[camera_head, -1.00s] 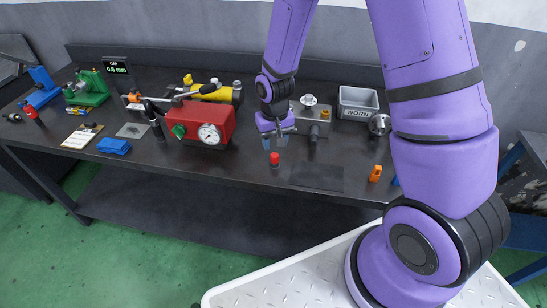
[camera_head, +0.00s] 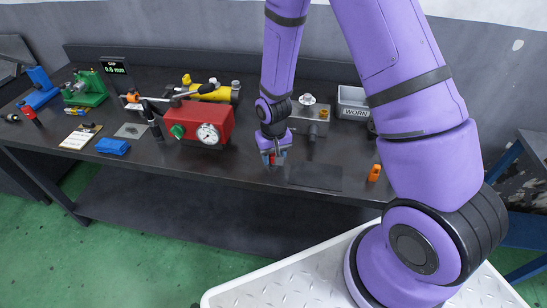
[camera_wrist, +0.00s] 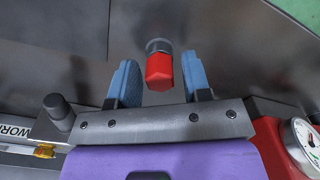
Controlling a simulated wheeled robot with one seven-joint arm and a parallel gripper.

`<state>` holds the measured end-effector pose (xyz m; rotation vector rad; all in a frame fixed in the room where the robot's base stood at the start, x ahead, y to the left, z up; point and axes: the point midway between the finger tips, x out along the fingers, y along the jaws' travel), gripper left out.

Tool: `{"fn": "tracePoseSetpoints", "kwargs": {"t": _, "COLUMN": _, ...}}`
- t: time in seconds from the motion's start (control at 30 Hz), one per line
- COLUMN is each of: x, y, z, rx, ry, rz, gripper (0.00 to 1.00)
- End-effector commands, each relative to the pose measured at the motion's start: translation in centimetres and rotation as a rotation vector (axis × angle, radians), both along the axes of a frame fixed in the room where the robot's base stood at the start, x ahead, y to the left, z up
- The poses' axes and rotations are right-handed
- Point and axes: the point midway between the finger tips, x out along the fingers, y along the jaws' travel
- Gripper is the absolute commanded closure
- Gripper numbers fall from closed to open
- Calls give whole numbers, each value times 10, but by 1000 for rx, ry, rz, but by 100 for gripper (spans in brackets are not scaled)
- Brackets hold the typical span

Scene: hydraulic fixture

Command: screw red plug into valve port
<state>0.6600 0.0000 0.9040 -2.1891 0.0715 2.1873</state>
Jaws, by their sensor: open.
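The red plug (camera_wrist: 159,70) has a red cap and a dark grey lower part. In the wrist view it stands on the dark bench between the two blue-grey fingers of my gripper (camera_wrist: 160,80), with gaps on both sides. My gripper (camera_head: 273,158) is open, low over the front part of the bench, and mostly hides the plug in the head view. A grey metal valve block (camera_head: 314,124) with fittings on top stands behind and to the right of my gripper. I cannot make out the open port on it.
A red pump unit (camera_head: 205,122) with a gauge stands left of my gripper. A grey bin marked WORN (camera_head: 352,103) is at the back right. A dark flat mat (camera_head: 315,176) and an orange piece (camera_head: 374,172) lie on the right. Blue and green fixtures stand far left.

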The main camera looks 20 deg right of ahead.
Motion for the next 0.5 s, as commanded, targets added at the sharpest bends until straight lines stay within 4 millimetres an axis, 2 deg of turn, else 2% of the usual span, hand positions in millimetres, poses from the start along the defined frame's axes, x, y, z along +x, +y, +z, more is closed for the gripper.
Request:
{"fn": "tracePoseSetpoints", "kwargs": {"t": 0.03, "x": 0, "y": 0, "z": 0, "rx": 0, "ry": 0, "rz": 0, "gripper": 62}}
{"fn": "tracePoseSetpoints", "kwargs": {"t": 0.2, "x": 0, "y": 0, "z": 0, "rx": 0, "ry": 0, "rz": 0, "gripper": 100}}
{"fn": "tracePoseSetpoints", "kwargs": {"t": 0.5, "x": 0, "y": 0, "z": 8, "rx": 0, "ry": -1, "rz": 0, "gripper": 100}}
